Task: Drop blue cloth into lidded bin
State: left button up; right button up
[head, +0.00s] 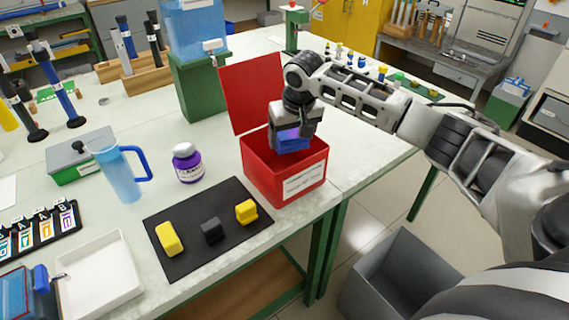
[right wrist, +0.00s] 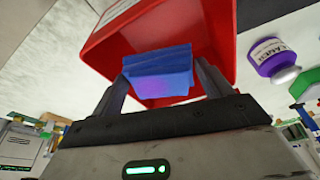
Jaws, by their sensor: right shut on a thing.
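The blue cloth (head: 291,143) is a folded pad held in my right gripper (head: 294,130), over the mouth of the red bin (head: 287,178). In the right wrist view the blue cloth (right wrist: 158,72) sits between the two dark fingers of my right gripper (right wrist: 165,80), with the red bin (right wrist: 220,35) around and beyond it. The bin's red lid (head: 251,95) stands open at its back left. A white label is on the bin's front. Whether the cloth touches anything inside the bin is hidden. My left gripper is not in view.
A dark mat (head: 190,245) with two yellow blocks and a black block lies left of the bin. A purple jar (head: 188,165) and a blue jug (head: 120,170) stand behind the mat. A grey open crate (head: 400,280) is on the floor past the table's edge.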

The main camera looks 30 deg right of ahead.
jog(key=o, duration=0.9)
jog(key=shift+o, duration=0.2)
jog(key=b+v, duration=0.1)
jog(key=v, duration=1.4)
jog(key=shift+s+r, duration=0.15)
jog(key=shift+r, duration=0.25)
